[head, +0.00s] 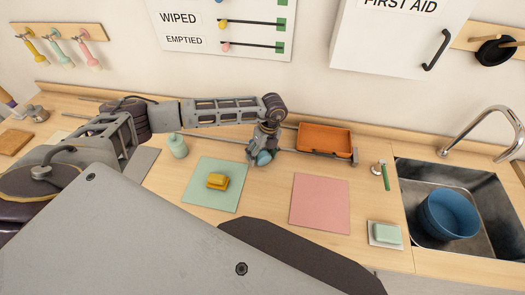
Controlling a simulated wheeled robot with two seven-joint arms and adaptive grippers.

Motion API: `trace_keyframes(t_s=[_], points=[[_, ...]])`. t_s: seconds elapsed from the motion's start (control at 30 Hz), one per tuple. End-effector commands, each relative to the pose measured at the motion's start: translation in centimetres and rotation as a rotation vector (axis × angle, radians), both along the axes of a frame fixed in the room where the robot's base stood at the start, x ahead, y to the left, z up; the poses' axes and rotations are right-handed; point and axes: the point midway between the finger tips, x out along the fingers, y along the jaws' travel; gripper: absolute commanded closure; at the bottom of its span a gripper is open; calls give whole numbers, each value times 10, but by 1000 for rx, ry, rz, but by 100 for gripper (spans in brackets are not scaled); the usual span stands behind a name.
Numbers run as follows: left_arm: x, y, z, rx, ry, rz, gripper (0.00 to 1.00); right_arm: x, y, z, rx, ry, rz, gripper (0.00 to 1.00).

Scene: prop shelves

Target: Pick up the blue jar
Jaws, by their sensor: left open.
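A small blue jar (263,158) stands on the counter right at my left gripper (259,152), between the green mat and the orange tray. The left gripper points down over the jar, and its fingers are open at the jar's sides. The gripper covers much of the jar, and I cannot tell whether the fingers touch it. My right gripper is not in view.
An orange tray (325,139), a pink mat (320,217), a soap dish (384,243) and a sink with a blue basin (447,214) lie to the right.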

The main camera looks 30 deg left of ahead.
Motion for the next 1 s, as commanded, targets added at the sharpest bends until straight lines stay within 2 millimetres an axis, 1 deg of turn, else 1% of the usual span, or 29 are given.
trace_keyframes(t_s=[0.27, 0.3, 0.7, 1.0], points=[[0, 0, -1, 0, 0, 0, 22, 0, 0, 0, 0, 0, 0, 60], [0, 0, -1, 0, 0, 0, 24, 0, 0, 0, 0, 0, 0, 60], [0, 0, -1, 0, 0, 0, 75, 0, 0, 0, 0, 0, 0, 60], [1, 1, -1, 0, 0, 1, 76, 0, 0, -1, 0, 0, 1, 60]])
